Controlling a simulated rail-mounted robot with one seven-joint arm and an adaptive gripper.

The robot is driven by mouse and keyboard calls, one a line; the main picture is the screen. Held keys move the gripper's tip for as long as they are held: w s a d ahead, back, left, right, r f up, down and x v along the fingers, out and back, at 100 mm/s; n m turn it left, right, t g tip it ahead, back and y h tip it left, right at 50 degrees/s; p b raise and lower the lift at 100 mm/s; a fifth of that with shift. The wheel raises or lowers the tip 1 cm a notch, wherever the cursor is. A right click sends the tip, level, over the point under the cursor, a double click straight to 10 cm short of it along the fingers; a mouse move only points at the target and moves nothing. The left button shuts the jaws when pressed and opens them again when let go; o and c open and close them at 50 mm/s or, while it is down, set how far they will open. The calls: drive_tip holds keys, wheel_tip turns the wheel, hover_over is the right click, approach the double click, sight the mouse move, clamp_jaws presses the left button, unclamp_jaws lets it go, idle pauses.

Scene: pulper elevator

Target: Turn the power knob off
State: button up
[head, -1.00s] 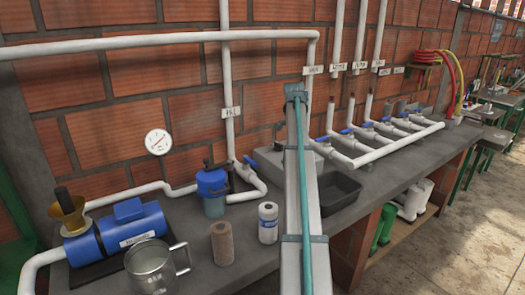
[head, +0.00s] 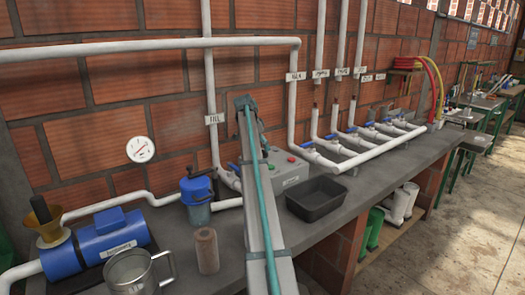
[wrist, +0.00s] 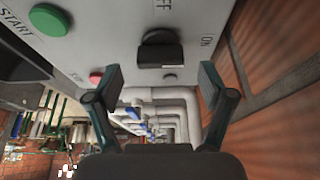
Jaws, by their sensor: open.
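The power knob (wrist: 160,48) is a black knob on the pale control box (wrist: 100,30) in the wrist view. Its bar lies roughly across the picture, with the label OFF above it and ON to its right. My gripper (wrist: 160,82) is open and empty, its fingers spread to either side below the knob, with no clear contact. In the head view the control box (head: 290,175) stands on the counter against the wall, partly behind my arm. The knob and gripper cannot be made out there.
On the box face are a green START button (wrist: 50,20) and a red button (wrist: 96,77). A black tray (head: 316,200) lies right of the box. White pipes with blue valves (head: 345,148) run beyond. A blue pump (head: 98,245) and metal mug (head: 135,270) stand left.

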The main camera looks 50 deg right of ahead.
drive_tip(key=shift+x, duration=1.35)
drive_tip(key=c, duration=1.2)
drive_tip(key=shift+o, duration=0.2)
